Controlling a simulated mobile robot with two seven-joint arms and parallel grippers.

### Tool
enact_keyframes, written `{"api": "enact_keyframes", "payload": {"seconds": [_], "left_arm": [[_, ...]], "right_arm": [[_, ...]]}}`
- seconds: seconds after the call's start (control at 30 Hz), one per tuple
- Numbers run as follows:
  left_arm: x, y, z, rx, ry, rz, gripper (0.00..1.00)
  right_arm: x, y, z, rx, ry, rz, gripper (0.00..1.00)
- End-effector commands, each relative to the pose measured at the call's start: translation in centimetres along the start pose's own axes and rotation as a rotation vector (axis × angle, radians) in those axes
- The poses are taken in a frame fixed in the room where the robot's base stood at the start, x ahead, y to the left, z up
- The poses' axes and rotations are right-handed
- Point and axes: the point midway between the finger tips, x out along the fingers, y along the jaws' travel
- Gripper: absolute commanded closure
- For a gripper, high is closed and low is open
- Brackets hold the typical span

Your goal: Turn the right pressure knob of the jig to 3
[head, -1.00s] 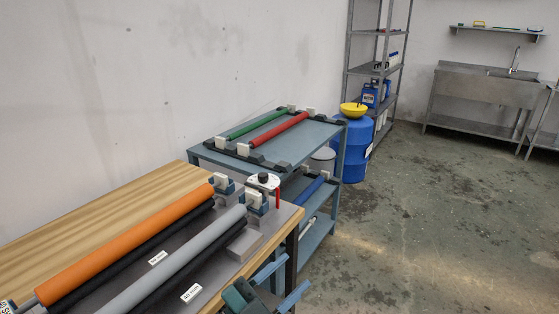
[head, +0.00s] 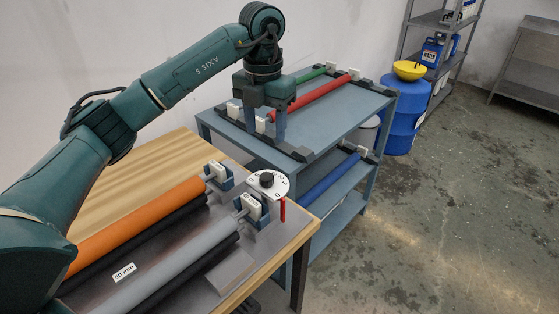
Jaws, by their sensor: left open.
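The jig (head: 232,268) lies on the wooden table, with an orange roller (head: 140,225) and a grey roller (head: 170,275). At its right end is a black pressure knob (head: 267,179) on a round white dial (head: 256,188). A few digits show on the dial, but the knob's setting is too small to read. A red pointed piece (head: 283,209) hangs at the dial's near right side. My left gripper (head: 265,133) points down, open, with nothing seen between its fingers. It appears above and behind the knob, apart from it. My right gripper is not seen.
A blue-grey cart (head: 340,125) stands behind the table, with a red roller (head: 318,98) and a green roller (head: 311,75) on top and a blue roller (head: 330,175) below. A blue drum (head: 402,125) stands behind it. The floor at right is clear.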

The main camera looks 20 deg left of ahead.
Motion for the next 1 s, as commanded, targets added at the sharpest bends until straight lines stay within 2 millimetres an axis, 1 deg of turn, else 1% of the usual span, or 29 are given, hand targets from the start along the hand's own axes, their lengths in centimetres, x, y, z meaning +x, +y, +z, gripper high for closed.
{"api": "enact_keyframes", "payload": {"seconds": [0.07,0.17,0.27,0.5,0.6,0.7,0.8,1.0], "left_arm": [[0.4,0.2,-0.1,-0.004,0.004,0.008,0.48],[1.7,0.2,-0.1,-0.003,0.006,0.007,0.48],[3.6,0.1,-0.1,-0.001,0.007,0.004,0.48],[8.7,0.0,-0.2,0.001,0.007,0.003,0.48],[10.4,0.0,-0.1,0.000,0.005,0.002,0.48],[11.7,0.0,-0.1,0.000,0.003,0.002,0.48],[12.5,0.0,-0.1,0.002,0.002,0.002,0.48],[13.0,0.0,-0.1,0.002,0.000,0.002,0.48]], "right_arm": [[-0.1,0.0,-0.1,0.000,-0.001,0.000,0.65],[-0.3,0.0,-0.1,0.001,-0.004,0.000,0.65],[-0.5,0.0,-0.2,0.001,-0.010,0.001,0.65],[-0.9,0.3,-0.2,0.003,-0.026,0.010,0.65],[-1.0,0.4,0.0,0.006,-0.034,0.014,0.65],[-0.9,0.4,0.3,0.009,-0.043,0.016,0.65],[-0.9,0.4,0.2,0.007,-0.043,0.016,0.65],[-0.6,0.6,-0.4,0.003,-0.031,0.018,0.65]]}}
